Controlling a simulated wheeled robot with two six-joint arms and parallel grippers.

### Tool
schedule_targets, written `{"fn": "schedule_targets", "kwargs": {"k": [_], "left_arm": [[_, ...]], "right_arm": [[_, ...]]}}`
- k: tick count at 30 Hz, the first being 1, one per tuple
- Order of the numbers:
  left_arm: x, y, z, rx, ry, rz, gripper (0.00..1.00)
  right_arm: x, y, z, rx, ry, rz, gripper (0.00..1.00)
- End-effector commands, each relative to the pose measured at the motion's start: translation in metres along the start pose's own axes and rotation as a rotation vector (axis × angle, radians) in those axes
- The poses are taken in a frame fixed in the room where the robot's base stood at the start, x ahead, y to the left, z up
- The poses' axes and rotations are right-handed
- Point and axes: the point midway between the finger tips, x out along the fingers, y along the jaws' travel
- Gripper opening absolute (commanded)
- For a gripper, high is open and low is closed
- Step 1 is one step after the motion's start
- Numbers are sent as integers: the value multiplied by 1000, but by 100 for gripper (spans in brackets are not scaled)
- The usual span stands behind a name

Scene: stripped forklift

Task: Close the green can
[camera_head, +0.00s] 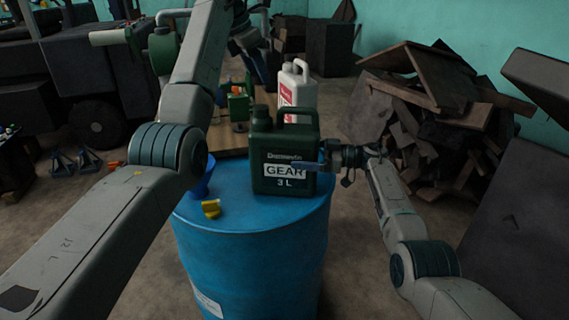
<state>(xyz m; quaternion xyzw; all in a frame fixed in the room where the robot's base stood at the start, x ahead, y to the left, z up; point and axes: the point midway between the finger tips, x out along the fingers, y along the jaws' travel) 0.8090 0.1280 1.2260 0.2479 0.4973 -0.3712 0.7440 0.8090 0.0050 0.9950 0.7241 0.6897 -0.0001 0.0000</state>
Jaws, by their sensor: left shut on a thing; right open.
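The green can (284,158), labelled "GEAR 3 L", stands upright on a blue barrel (250,245). Its dark spout (261,112) sticks up at the top left; I cannot tell whether a cap is on it. My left gripper (256,68) is beyond and above the can, partly hidden by my forearm. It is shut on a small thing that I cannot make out. My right gripper (318,163) is open at the can's right side, with one finger across the front of the can. Its other finger is not clear.
A blue funnel (203,178) and a small yellow object (211,208) are on the barrel's left side. A white canister (298,90) stands behind the can, near a wooden surface (228,138). A scrap heap (440,120) is at right.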

Motion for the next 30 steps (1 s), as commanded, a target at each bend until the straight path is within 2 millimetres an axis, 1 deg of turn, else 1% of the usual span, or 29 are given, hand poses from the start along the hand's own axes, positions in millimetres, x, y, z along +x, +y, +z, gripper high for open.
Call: {"fn": "schedule_targets", "kwargs": {"k": [4,5,6,8,9,13,15,17,21,25,30], "left_arm": [[0,0,0,0,0,0,26],[0,0,0,0,0,0,26],[0,0,0,0,0,0,26],[0,0,0,0,0,0,26],[0,0,0,0,0,0,26],[0,0,0,0,0,0,26],[1,0,0,0,0,0,26],[6,0,-2,0,1,-1,26],[26,0,-11,-1,1,-2,26],[41,0,-18,0,0,-1,26],[45,0,-20,0,-1,0,26]], "right_arm": [[0,0,0,0,0,0,100],[0,0,0,0,0,0,96],[0,0,0,0,0,0,88],[0,0,0,0,0,0,76],[0,0,0,0,0,0,69],[0,0,0,0,0,1,43],[-1,0,0,0,0,1,43],[-1,0,0,0,0,1,43],[-1,0,0,0,0,1,43],[-1,0,0,0,0,1,43],[-1,0,0,0,0,1,43]]}}
